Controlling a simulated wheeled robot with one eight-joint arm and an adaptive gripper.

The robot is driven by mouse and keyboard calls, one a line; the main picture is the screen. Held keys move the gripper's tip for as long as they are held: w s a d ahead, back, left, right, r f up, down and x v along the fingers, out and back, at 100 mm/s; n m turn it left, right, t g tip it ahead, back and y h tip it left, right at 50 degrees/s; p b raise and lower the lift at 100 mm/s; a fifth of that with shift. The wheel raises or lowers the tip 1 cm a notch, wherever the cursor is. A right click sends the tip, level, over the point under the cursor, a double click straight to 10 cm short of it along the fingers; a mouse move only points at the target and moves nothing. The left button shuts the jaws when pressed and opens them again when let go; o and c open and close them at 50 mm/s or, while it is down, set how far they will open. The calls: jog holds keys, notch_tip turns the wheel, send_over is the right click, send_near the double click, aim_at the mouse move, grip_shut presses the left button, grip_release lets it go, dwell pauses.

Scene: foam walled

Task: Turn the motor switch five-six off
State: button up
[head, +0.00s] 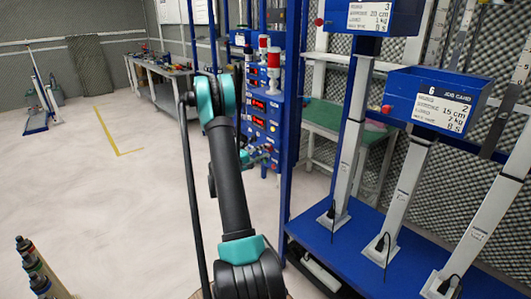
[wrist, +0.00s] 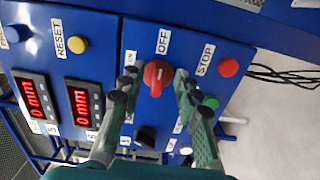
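A red rotary switch (wrist: 157,77) sits on the blue control panel (wrist: 110,40) in the wrist view, just below a white OFF label (wrist: 163,42). My gripper (wrist: 156,80) has its two fingers apart, one on each side of the red switch. A gap seems to show between each fingertip and the switch. An ON label is partly hidden by the left finger. Whether this switch is five-six is not readable. In the head view the panel (head: 262,103) stands beyond my arm, and my gripper (head: 264,155) is at its lower front, small and partly hidden.
A red STOP button (wrist: 228,67), a green button (wrist: 211,102), a black knob (wrist: 146,135) and a yellow RESET button (wrist: 78,44) surround the switch. Two displays read 0 mm. A blue post (head: 296,110) stands close right of the panel. Open floor (head: 110,190) lies left.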

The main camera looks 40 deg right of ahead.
jog(key=a, duration=1.1)
jog(key=shift+s, duration=0.45)
